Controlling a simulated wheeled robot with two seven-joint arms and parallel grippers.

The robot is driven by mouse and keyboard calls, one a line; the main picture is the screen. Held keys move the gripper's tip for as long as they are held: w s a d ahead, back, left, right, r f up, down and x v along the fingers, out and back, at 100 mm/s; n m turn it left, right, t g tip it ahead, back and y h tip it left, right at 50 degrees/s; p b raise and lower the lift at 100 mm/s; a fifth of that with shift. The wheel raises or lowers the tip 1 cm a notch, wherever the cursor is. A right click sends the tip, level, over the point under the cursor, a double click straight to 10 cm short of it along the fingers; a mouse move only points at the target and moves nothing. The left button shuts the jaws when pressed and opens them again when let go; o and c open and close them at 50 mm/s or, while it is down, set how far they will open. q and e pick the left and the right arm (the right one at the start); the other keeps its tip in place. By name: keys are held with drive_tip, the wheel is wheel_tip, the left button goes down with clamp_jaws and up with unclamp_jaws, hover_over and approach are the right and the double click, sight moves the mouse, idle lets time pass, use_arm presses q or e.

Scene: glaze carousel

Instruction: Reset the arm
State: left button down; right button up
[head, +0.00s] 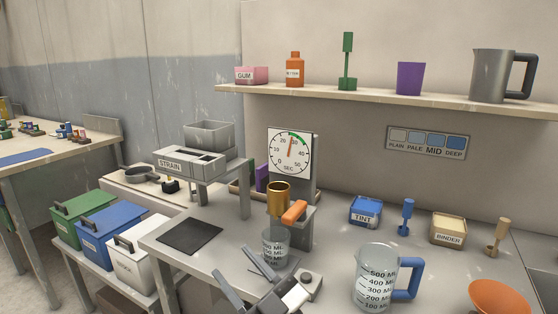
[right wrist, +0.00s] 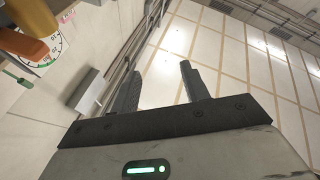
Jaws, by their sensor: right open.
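My right gripper (head: 246,276) is at the bottom centre of the head view, its two fingers apart and nothing between them. In the right wrist view the open fingers (right wrist: 162,88) point toward a pale gridded surface. The gripper is in front of a clear graduated beaker (head: 274,248), which stands below a gold cup (head: 278,196) with an orange handle (head: 294,212). The fingers partly overlap the beaker's lower area; I cannot tell whether they touch it. My left gripper is not in view.
A dial timer (head: 291,152) stands behind the cup. A measuring jug (head: 376,278) with a blue handle is to the right, with an orange bowl (head: 499,299) beyond. The STRAIN stand (head: 190,163) and a dark mat (head: 190,236) are to the left.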

drive_tip(key=s+d+f+m+t+h, duration=0.1)
drive_tip(key=s+d+f+m+h, duration=0.2)
drive_tip(key=d+f+m+h, duration=0.3)
drive_tip(key=s+d+f+m+h, duration=0.35)
drive_tip(key=d+f+h, duration=0.3)
drive_tip(key=f, duration=0.25)
drive_tip(key=s+d+f+m+g+h, duration=0.1)
drive_tip(key=s+d+f+m+g, duration=0.2)
drive_tip(key=s, duration=0.7)
drive_tip(key=d+f+g, duration=0.2)
drive_tip(key=d+f, duration=0.2)
drive_tip(key=f, duration=0.1)
drive_tip(key=shift+s+d+f+g+h, duration=0.25)
drive_tip(key=shift+s+f+g+h, duration=0.05)
drive_tip(key=shift+s+f+h, duration=0.1)
